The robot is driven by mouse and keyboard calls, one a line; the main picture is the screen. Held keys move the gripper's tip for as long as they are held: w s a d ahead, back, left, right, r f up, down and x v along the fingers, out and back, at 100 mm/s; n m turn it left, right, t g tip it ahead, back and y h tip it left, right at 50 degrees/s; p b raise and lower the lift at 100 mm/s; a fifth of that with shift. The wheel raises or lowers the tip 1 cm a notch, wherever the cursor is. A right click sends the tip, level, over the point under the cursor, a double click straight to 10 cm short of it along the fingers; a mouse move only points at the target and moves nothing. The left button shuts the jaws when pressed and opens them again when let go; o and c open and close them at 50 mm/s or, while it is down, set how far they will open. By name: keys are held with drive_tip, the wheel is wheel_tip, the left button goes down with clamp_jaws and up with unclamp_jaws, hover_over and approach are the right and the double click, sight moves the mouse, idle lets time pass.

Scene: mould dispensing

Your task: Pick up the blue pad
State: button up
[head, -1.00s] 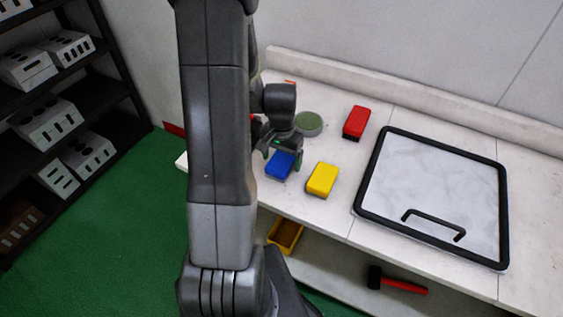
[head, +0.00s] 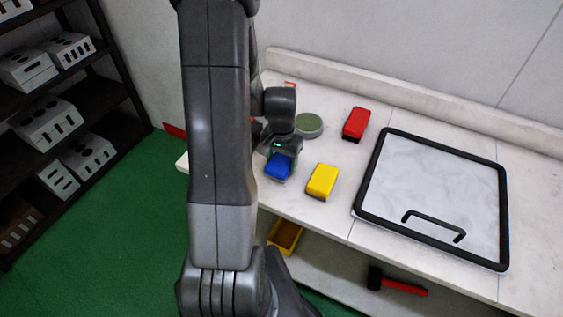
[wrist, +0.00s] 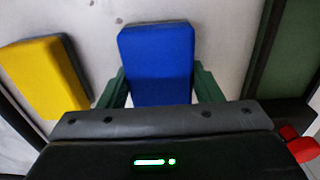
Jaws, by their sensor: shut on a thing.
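The blue pad (head: 278,168) is on the white bench, near its left end. It also shows in the wrist view (wrist: 157,62), upright in the middle of the picture. My gripper (head: 280,157) is at the pad, its green fingers (wrist: 160,88) on the pad's two sides, shut on it. In the head view the gripper covers the pad's far part. I cannot tell whether the pad is lifted off the bench.
A yellow pad (head: 322,180) lies close to the right of the blue one. A red pad (head: 356,123) and a round green-topped disc (head: 309,125) lie behind. A black-framed panel with a handle (head: 434,196) takes up the right. Below are a yellow bin (head: 285,236) and a red-handled hammer (head: 400,287).

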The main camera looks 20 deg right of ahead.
sight(282, 160)
wheel_tip(282, 160, up, 10)
drive_tip(key=shift+f+b, duration=0.2)
drive_tip(key=shift+b, duration=0.2)
drive_tip(key=o, duration=0.4)
drive_tip(key=shift+c, duration=1.3)
